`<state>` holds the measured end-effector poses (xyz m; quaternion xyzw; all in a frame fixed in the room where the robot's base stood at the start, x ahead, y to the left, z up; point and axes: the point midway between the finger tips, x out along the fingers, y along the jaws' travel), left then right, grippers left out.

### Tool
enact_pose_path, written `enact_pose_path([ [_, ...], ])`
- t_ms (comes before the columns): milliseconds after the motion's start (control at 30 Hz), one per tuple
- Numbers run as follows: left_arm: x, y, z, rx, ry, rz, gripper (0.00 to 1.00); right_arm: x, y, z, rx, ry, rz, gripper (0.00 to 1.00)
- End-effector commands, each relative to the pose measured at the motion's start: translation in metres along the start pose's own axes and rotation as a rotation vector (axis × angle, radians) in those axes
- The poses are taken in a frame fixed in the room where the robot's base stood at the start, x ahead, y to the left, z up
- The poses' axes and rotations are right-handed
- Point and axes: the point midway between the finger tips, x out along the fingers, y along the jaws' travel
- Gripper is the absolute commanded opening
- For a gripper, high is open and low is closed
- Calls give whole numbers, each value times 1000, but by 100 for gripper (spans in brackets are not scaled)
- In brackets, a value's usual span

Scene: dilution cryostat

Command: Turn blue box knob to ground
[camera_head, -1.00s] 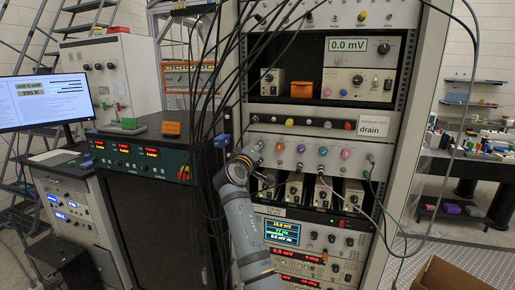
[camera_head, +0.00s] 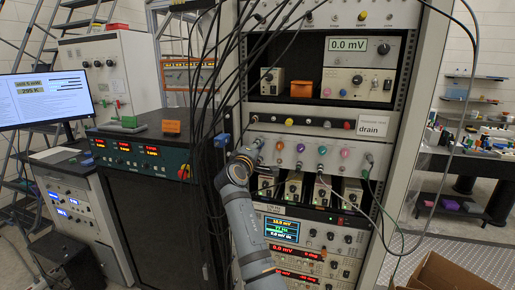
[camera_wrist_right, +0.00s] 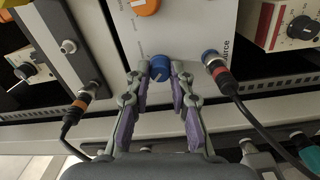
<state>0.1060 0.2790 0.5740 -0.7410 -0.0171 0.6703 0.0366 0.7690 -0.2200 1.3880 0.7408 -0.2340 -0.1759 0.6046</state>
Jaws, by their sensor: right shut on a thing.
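In the right wrist view a round blue knob (camera_wrist_right: 160,67) stands out from a pale grey panel (camera_wrist_right: 190,30). My right gripper (camera_wrist_right: 160,74) has one fingertip on each side of this knob and is shut on it. In the head view my right gripper (camera_head: 246,154) is at the left end of a panel with a row of coloured knobs (camera_head: 322,151); the blue knob is hidden there by my gripper and the cables. The knob's pointer setting is too small to read. My left gripper is not in view.
In the wrist view, a blue-collared connector with a cable (camera_wrist_right: 214,63) is close right of the fingers, and an orange-collared one (camera_wrist_right: 85,95) is left. An orange knob (camera_wrist_right: 145,5) is above. Black cables (camera_head: 208,90) hang beside my arm. A cardboard box (camera_head: 450,272) stands lower right.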

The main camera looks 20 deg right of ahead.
Motion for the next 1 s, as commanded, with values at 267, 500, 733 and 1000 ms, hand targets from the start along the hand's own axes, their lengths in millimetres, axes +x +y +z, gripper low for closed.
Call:
enact_pose_path([
  [267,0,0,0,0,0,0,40,0,-1,0,0,0,-2,34],
  [500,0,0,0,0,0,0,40,0,-1,0,1,0,-1,44],
  [733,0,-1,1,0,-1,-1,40,0,0,0,1,0,-1,44],
  [1000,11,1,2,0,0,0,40,0,-3,0,143,-3,1,44],
])
